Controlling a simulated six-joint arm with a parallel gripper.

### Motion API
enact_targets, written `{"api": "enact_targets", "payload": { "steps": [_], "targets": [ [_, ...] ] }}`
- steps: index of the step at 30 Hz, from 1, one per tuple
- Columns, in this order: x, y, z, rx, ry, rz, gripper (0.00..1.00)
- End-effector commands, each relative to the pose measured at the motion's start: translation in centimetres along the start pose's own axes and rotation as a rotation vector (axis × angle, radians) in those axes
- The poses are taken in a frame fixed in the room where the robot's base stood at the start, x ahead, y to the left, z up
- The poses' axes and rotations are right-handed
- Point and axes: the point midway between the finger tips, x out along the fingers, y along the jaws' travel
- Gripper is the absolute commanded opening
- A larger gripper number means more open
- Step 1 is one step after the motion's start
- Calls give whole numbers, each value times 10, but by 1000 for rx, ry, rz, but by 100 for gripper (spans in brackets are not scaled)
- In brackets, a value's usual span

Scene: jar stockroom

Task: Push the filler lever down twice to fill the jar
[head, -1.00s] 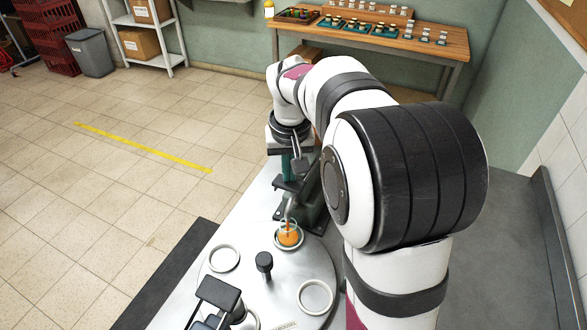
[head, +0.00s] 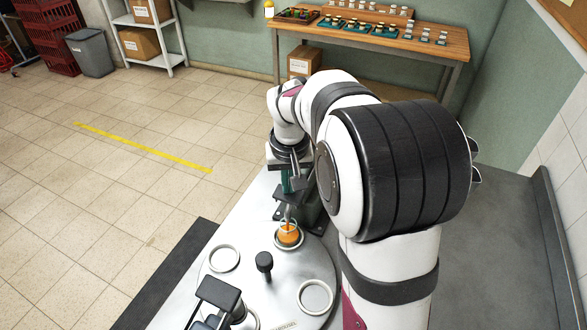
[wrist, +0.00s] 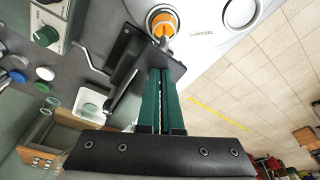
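The jar (head: 289,235) stands on the round turntable (head: 232,285), under the filler's spout, with orange filling inside. It also shows at the top of the wrist view (wrist: 163,27). The dark filler (head: 312,208) stands behind the jar. Its lever (head: 297,184) shows as a grey handle beside my gripper, tilted low. My gripper (head: 287,185) points down over the filler. In the wrist view its two green fingers (wrist: 161,75) lie side by side with only a thin gap, and nothing shows between them. Whether they touch the lever is hidden.
Empty ring seats (head: 224,258) (head: 315,297) and a black knob (head: 264,261) are on the turntable. A dark device (head: 218,295) stands at the front. A wooden bench (head: 430,45) with small parts is at the back.

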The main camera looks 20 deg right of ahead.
Motion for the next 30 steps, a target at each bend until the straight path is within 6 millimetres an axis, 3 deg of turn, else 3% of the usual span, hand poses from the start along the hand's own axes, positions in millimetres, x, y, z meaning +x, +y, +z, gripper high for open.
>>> {"api": "enact_targets", "payload": {
  "steps": [14, 30],
  "targets": [
    [3, 0, 2, 1, -4, 0, 0],
    [-47, 0, -10, 0, 0, 0, 0]
  ]
}}
